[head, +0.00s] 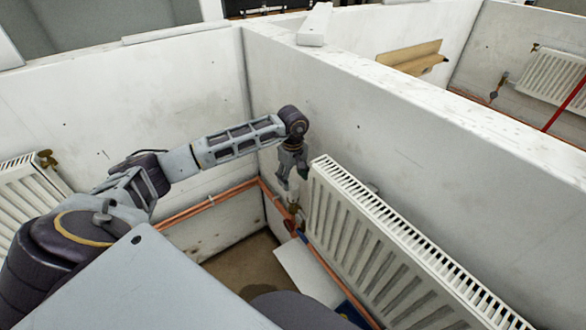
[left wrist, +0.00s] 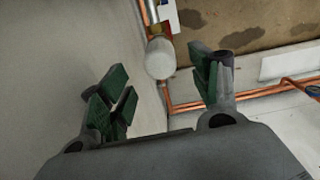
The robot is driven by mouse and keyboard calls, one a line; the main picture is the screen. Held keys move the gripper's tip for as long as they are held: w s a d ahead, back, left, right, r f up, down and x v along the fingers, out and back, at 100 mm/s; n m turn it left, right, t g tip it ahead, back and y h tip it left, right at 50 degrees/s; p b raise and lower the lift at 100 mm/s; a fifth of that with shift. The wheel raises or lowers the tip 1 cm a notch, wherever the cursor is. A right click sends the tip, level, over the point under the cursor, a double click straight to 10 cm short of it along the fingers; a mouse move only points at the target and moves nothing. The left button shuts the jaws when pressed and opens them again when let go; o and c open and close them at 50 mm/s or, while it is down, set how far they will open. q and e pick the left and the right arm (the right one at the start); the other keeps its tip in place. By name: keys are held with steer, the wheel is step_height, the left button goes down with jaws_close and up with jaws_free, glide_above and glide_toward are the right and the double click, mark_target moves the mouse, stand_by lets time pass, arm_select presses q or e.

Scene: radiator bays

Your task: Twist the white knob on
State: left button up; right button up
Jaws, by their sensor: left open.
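The white knob (left wrist: 160,58) shows in the left wrist view as a rounded white cap on a valve by the copper pipe. My left gripper (left wrist: 160,88) is open, its green-padded fingers spread to either side of the knob's line. The knob lies beyond the fingertips, and nothing is held. In the head view my left gripper (head: 293,175) points down at the near-left end of the white radiator (head: 375,235), just above the white knob (head: 294,194). The gripper partly hides the valve there. My right gripper is not in view.
White partition walls (head: 400,115) meet in a corner behind the gripper. Copper pipes (head: 205,204) run low along the walls. A white sheet (head: 306,272) lies on the brown floor (head: 245,264). Another radiator (head: 25,195) stands at the far left.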

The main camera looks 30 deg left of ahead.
mark_target(293, 185)
arm_select(q)
steer(key=shift+f+p, duration=0.4)
steer(key=shift+f, duration=1.95)
steer(key=c, duration=1.2)
steer(key=shift+s+d+f+b, duration=0.15)
steer(key=shift+f+b, duration=0.1)
steer(key=shift+b, duration=0.15)
